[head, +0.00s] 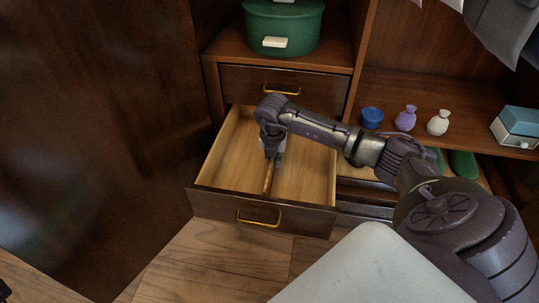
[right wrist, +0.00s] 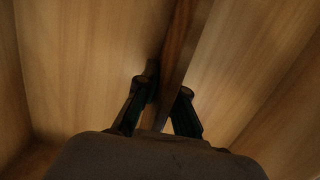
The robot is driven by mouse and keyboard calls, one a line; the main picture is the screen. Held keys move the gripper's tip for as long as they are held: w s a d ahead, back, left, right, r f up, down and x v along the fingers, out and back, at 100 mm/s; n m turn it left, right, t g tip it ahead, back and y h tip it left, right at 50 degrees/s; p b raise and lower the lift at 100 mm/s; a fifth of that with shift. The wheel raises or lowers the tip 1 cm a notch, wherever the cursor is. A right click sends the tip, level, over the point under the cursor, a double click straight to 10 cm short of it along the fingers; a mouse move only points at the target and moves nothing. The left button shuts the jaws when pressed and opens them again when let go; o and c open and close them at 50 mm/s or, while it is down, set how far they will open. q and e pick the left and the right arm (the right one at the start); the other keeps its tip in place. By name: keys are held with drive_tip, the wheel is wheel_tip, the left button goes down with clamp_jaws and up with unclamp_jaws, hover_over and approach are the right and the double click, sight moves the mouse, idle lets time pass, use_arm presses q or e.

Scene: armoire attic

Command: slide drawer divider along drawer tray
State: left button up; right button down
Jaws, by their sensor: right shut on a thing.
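The drawer tray (head: 306,184) is an open, light wooden drawer with a dark front and a brass handle, pulled out low in the armoire. The drawer divider (head: 268,178) is a thin dark wooden strip standing inside it, running front to back near the middle. In the right wrist view the divider (right wrist: 184,45) runs up from between the fingers. My right gripper (head: 273,155) reaches down into the drawer and is shut on the divider; its two fingers (right wrist: 168,98) sit on either side of it. The divider's rear part is hidden by the gripper.
A closed drawer (head: 285,86) is just above, with a green round box (head: 283,25) on top. A blue cup (head: 372,117), purple vase (head: 406,118), white vase (head: 438,122) and small blue-white box (head: 516,126) stand on the right shelf. Drawer floor on both sides of the divider is clear.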

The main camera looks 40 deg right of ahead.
drive_tip(key=shift+d, duration=0.1)
drive_tip(key=c, duration=1.2)
unclamp_jaws()
drive_tip(key=shift+r, duration=0.1)
drive_tip(key=r, duration=0.4)
drive_tip(key=s+a+r, duration=0.1)
drive_tip(key=r, duration=0.6)
drive_tip(key=shift+s+a+r, duration=0.15)
drive_tip(key=shift+a+r, duration=0.05)
drive_tip(key=shift+r, duration=0.15)
